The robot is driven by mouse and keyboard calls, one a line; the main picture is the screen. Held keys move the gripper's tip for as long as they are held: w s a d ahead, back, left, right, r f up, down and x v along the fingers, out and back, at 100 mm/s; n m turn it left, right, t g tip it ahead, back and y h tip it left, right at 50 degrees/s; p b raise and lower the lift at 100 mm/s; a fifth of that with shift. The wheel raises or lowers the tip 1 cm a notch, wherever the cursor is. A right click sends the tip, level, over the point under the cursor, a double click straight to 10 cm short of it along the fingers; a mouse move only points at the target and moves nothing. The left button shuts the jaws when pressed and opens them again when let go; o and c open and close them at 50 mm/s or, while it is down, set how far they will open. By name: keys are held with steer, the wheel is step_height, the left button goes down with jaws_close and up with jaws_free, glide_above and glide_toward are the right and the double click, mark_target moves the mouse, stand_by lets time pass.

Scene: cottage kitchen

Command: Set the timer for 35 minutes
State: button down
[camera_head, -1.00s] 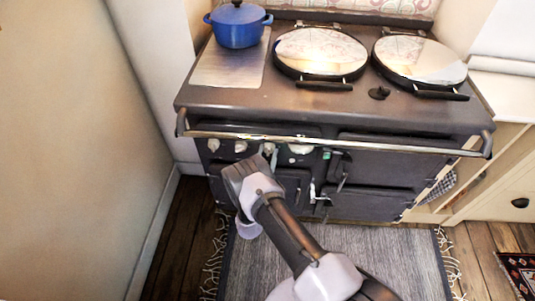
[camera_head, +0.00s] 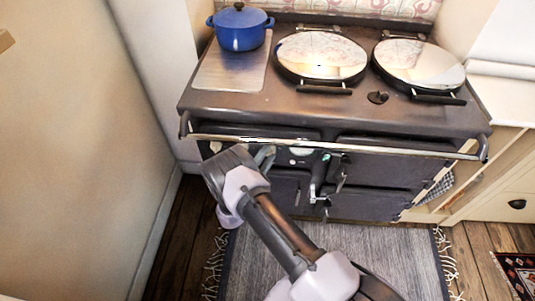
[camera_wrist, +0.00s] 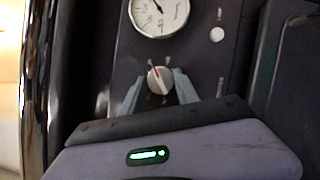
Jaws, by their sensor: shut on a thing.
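The small round pale knob (camera_wrist: 160,80) sits on the stove's dark front panel in the wrist view, with a reddish mark at its upper left. My gripper (camera_wrist: 159,82) has its two grey fingers on either side of this knob and is shut on it. Any scale around the knob is too blurred to read. In the head view, my gripper (camera_head: 264,156) is at the left part of the stove's front, below the rail, and my arm hides the knob.
A white dial gauge (camera_wrist: 160,14) with a needle is beside the knob. The stove (camera_head: 330,115) carries a blue pot (camera_head: 240,30) and two round lids (camera_head: 321,57). A metal rail (camera_head: 340,146) runs along its front. A grey rug (camera_head: 385,250) lies below.

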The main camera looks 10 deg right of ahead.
steer(key=m+p, duration=0.1)
steer(key=m, duration=0.1)
steer(key=m+g+y, duration=0.1)
steer(key=m, duration=0.1)
steer(key=m+p, duration=0.1)
steer(key=shift+r+m+g+y+p, duration=0.3)
steer(key=shift+m+g+y, duration=0.1)
steer(key=m+y+p, duration=0.1)
steer(key=m, duration=0.1)
steer(key=m+y+p, duration=0.1)
steer(key=m, duration=0.1)
steer(key=shift+s+d+r+m+g+y, duration=0.1)
steer(key=shift+d+m+g+y, duration=0.1)
steer(key=shift+m+g+y, duration=0.15)
steer(key=m+y, duration=0.2)
steer(key=m, duration=0.1)
steer(key=shift+d+m+y, duration=0.15)
steer(key=shift+m+y, duration=0.2)
steer(key=shift+s+d+m+t+y+b, duration=0.1)
steer(key=shift+m+t+y+b, duration=0.4)
steer(key=shift+m, duration=0.6)
steer(key=shift+m+y+b, duration=0.35)
steer(key=shift+m+y, duration=0.25)
steer(key=shift+y, duration=0.1)
steer(key=c, duration=0.9)
jaws_free()
